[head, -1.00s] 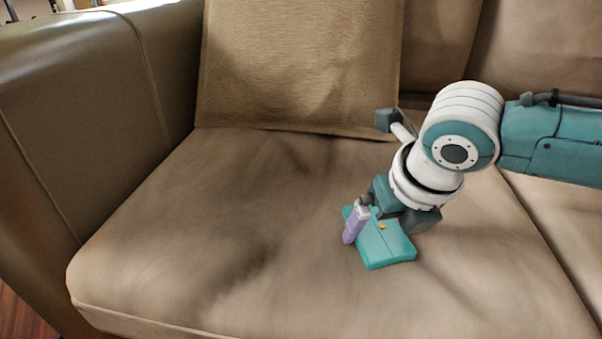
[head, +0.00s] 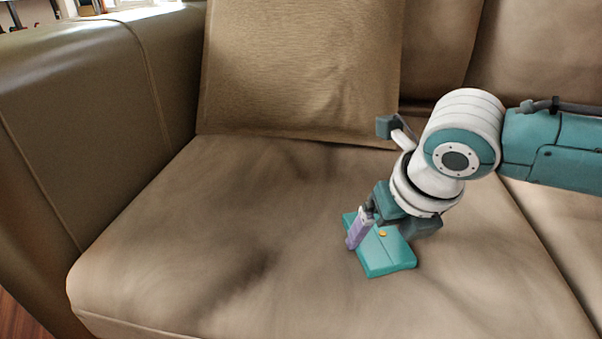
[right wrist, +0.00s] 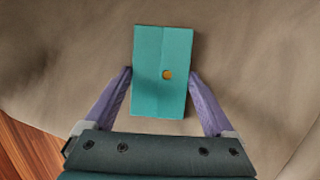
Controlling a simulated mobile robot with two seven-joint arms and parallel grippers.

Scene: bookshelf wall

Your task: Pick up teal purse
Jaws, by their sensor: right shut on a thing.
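The teal purse (head: 388,257) is a flat rectangle with a small gold clasp, on the sofa seat in the head view. In the right wrist view the purse (right wrist: 161,88) lies between the two purple fingers of my right gripper (right wrist: 160,82), with their tips at its long sides. My right gripper (head: 372,232) is shut on the purse from above. One finger shows at the purse's left side in the head view; the other is hidden behind the wrist. My left gripper is in neither view.
The purse is on a brown sofa seat (head: 220,230) with wide bare room to its left. A tan cushion (head: 300,70) leans on the backrest behind. The sofa arm (head: 80,110) rises at the left. Wooden floor (right wrist: 25,150) shows past the seat's front edge.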

